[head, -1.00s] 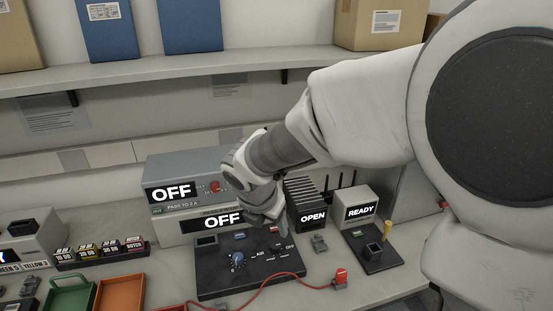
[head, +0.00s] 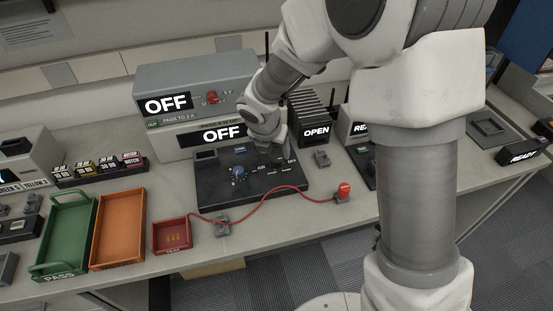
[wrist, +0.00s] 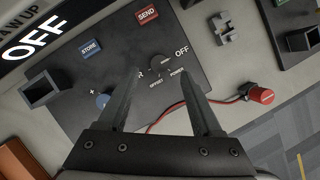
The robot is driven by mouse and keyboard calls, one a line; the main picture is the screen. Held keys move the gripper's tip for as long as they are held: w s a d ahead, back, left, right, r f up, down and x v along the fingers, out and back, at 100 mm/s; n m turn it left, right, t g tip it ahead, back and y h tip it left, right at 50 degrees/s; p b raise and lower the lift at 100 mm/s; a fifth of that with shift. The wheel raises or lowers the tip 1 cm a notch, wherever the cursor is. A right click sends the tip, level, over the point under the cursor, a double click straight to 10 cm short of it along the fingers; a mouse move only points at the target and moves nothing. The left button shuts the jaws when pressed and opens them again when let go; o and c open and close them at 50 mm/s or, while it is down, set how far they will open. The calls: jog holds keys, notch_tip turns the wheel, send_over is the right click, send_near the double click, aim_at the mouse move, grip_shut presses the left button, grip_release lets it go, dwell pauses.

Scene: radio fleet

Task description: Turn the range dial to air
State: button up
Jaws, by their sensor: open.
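The dark sloped control panel (head: 215,190) stands on the bench in front of two stacked grey units. It carries a blue knob (head: 238,173), also in the wrist view (wrist: 102,101), just left of my left finger. A dark round knob (wrist: 160,66) shows between my fingers, with OFF at its upper right and a partly covered label ending in R at its left. OFFSET and POWER are printed below it. My gripper (wrist: 157,74) is open and empty above the panel; in the head view my gripper (head: 270,150) hides part of it. I cannot tell whether it touches.
The upper unit (head: 235,70) and lower unit (head: 175,142) both read OFF. A red cable (head: 262,199) runs in front of the panel to a red-capped plug (head: 343,190). Green (head: 88,238), orange (head: 118,230) and small red (head: 171,236) trays lie to the left.

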aim_at(277, 159)
jog(key=b+x, duration=0.1)
jog(key=x, duration=0.4)
jog(key=shift+w+f, duration=0.1)
jog(key=shift+f, duration=0.1)
grip_shut()
